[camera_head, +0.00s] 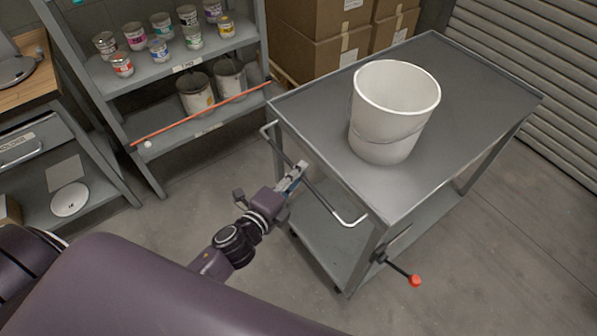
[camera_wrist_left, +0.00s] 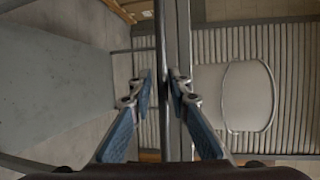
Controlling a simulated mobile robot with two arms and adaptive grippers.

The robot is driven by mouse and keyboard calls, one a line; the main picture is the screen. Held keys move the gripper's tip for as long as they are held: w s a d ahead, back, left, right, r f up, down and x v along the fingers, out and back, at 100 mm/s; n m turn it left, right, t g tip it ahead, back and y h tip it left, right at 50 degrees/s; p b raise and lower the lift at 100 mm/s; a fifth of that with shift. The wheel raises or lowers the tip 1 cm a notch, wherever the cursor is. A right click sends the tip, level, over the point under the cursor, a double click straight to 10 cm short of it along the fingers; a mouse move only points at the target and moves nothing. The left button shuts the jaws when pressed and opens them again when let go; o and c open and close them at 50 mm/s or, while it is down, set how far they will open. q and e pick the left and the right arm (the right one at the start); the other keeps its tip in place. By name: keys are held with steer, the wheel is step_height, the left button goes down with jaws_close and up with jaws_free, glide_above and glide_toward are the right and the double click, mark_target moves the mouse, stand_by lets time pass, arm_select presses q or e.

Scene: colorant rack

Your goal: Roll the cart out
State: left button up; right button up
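The grey metal cart (camera_head: 459,80) stands at the right of the head view, with a flat top and a lower shelf. Its bar handle (camera_head: 345,219) runs along the side nearest to me. My left gripper (camera_head: 297,174) is at this handle, near its middle. In the left wrist view the handle bar (camera_wrist_left: 160,45) passes between the blue-padded fingers (camera_wrist_left: 160,88), with narrow gaps that look clear on both sides. A white bucket (camera_head: 396,90) stands upright on the cart top; it also shows in the wrist view (camera_wrist_left: 247,95). My right gripper is not in view.
A lever with a red knob (camera_head: 415,281) sticks out low from the cart's near corner. Shelves with paint cans (camera_head: 163,52) stand left of the cart. Cardboard boxes (camera_head: 318,62) stand behind it, a ribbed shutter (camera_head: 548,45) at the right. Floor right of the cart is clear.

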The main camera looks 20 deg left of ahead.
arm_select(q)
steer(key=shift+o, duration=0.6)
steer(key=shift+r, duration=0.1)
steer(key=v, duration=1.2)
